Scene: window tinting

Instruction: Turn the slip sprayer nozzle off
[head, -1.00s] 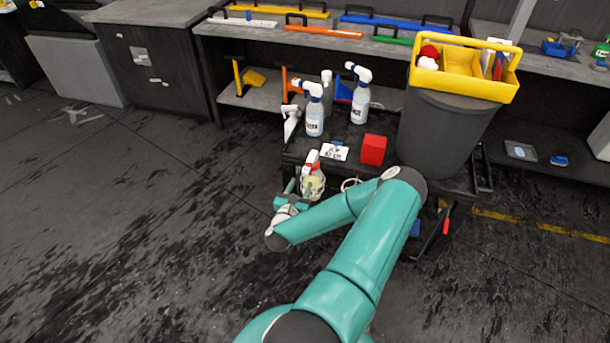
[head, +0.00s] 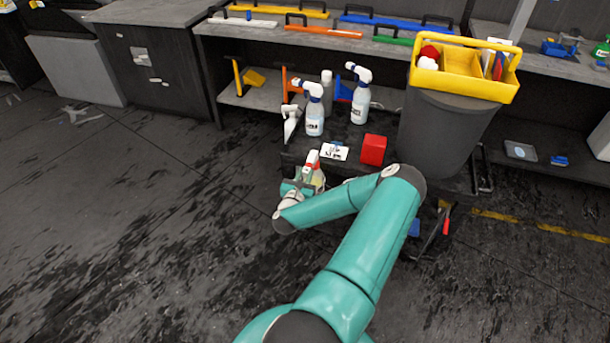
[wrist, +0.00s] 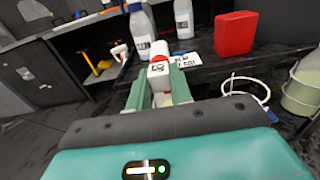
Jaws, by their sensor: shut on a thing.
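A sprayer with a red and white head (head: 312,163) and pale yellow contents stands at the near edge of the low black cart. My gripper (head: 302,188) is at its near side. In the wrist view, my gripper's two green fingers (wrist: 159,88) are on either side of the sprayer's white head (wrist: 158,72), shut on it. Dark marks show on the white part, too small to read. Its red nozzle tip points away from my wrist. My gripper hides most of the bottle's lower body, and I cannot tell the nozzle's setting.
A white card (head: 335,152) and a red block (head: 373,150) lie near the sprayer. A grey bin (head: 440,128) with a yellow caddy stands right.

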